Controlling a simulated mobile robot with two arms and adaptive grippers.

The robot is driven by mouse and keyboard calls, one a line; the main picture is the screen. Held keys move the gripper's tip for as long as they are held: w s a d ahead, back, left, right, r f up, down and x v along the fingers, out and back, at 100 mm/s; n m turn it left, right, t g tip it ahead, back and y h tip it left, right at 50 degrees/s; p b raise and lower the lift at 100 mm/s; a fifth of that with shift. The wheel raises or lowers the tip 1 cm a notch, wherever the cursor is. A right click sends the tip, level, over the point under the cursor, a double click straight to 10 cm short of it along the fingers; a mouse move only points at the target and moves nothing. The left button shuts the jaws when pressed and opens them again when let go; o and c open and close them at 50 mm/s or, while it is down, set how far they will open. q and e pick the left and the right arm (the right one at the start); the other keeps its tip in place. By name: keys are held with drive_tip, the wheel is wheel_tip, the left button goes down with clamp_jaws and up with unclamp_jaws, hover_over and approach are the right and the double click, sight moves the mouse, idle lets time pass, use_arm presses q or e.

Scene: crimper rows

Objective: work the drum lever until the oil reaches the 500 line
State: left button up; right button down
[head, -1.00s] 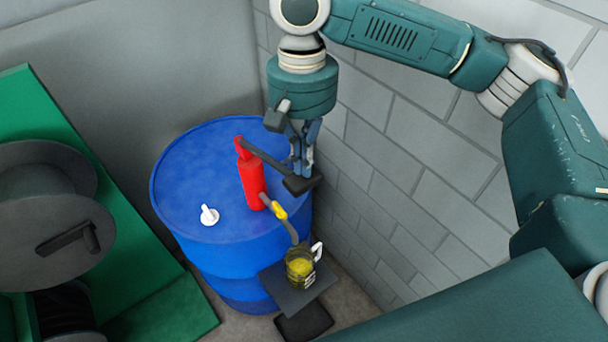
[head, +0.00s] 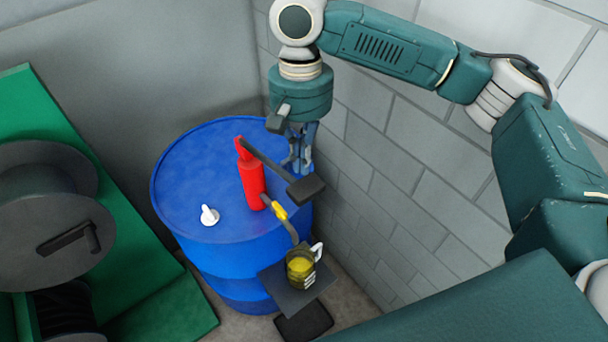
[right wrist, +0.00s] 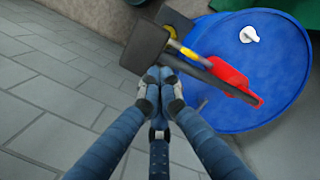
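A blue drum (head: 190,165) carries a red pump (head: 253,185) whose dark lever (head: 268,163) slants down to the right and ends in a black pad (head: 306,188). A spout with a yellow piece (head: 280,212) runs down to a clear jug (head: 301,270) holding yellow oil; its marks are too small to read. My right gripper (head: 301,168) is just behind the pad; contact cannot be told. In the right wrist view its fingertips (right wrist: 160,78) are together with nothing between them, beside the pad (right wrist: 148,46). My left gripper is out of view.
The jug stands on a dark plate (head: 274,282) at the drum's front. A white cap (head: 209,215) sits on the drum top. A grey block wall (head: 420,130) is close on the right. A green rack with reels (head: 55,240) stands left.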

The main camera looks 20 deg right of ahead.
drive_tip(key=shift+w+d+f, duration=0.1)
drive_tip(key=shift+w, duration=0.05)
wheel_tip(320, 180, up, 12)
drive_tip(key=w, duration=0.1)
idle(0.5)
drive_tip(key=shift+d, duration=0.15)
idle(1.1)
drive_tip(key=s, duration=0.1)
drive_tip(key=s+f, duration=0.2)
drive_tip(key=shift+s+a, duration=0.2)
drive_tip(key=shift+a, duration=0.2)
